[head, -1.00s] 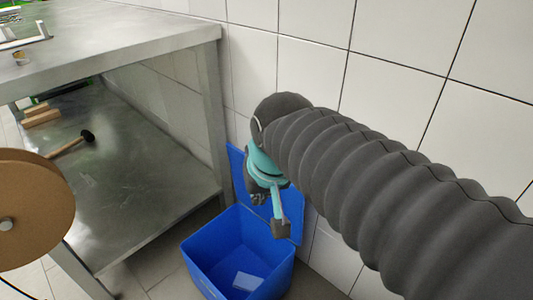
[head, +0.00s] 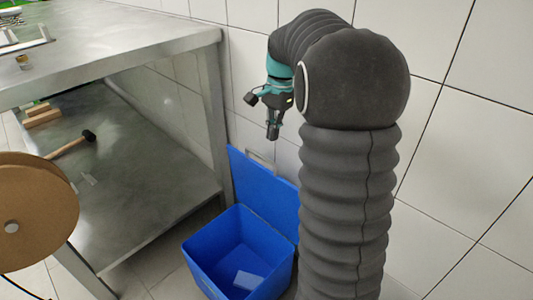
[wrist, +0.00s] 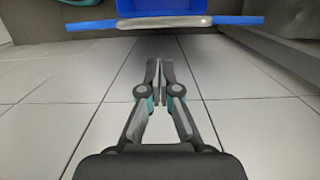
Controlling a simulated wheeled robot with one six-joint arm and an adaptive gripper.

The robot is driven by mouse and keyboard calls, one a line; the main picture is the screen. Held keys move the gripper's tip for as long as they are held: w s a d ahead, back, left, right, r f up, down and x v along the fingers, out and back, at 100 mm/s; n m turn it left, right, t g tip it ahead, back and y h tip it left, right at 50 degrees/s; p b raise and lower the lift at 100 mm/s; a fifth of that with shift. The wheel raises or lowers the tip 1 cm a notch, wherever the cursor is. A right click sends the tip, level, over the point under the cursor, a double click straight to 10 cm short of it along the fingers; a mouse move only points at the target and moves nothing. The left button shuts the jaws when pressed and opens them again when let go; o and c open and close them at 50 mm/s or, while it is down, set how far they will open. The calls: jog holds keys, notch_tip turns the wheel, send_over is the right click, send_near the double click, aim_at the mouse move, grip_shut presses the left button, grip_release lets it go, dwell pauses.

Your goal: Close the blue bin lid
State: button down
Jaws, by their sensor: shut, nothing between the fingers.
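The blue bin (head: 205,262) stands on the floor beside the metal workbench. Its blue lid (head: 265,190) is open, standing up at the back of the bin near the tiled wall. A light grey handle (head: 262,159) shows at the lid's upper edge. My gripper (head: 272,135) is above the lid's top edge in the head view, pointing down, and looks apart from it. In the wrist view my gripper (wrist: 160,72) is shut and empty. A blue edge with a grey strip (wrist: 165,22) lies beyond the fingertips there.
A light blue block (head: 248,281) lies in the bin. The metal workbench (head: 120,50) stands at the left, with a mallet (head: 70,144) and wooden blocks (head: 42,115) on its lower shelf. A brown reel (head: 40,205) is at the left edge. The tiled wall (head: 440,150) is close behind.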

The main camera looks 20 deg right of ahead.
aim_at(269, 161)
jog(key=f, duration=0.3)
jog(key=a+f, duration=0.1)
jog(key=f, duration=0.2)
jog(key=f+b, duration=0.1)
jog(key=f, duration=0.2)
jog(key=shift+s+a+f, duration=0.2)
jog(key=shift+s+f, duration=0.05)
jog(key=shift+f, duration=0.15)
